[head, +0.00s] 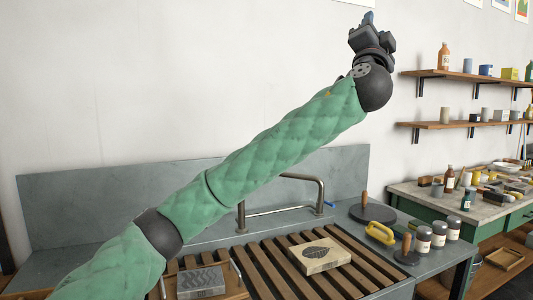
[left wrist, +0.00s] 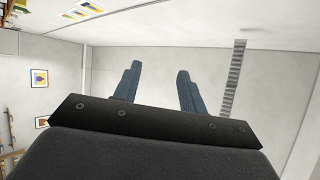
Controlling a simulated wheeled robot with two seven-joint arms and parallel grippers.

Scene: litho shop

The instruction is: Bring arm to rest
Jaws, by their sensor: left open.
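My left arm, in a green quilted sleeve, reaches from the lower left up to the upper middle of the head view. My left gripper (head: 369,20) is raised high in front of the white wall, well above the sink bench. The left wrist view shows its two blue fingers (left wrist: 156,88) apart, with nothing between them. Only wall and ceiling lie beyond the fingers there. My right gripper is in neither view.
Below the arm, a slatted rack (head: 283,281) bears a block with a leaf print (head: 320,256). A grey block (head: 201,282), a yellow-handled tool (head: 380,233) and several jars (head: 438,234) are nearby. Shelves (head: 466,125) and a cluttered bench (head: 420,191) stand at right.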

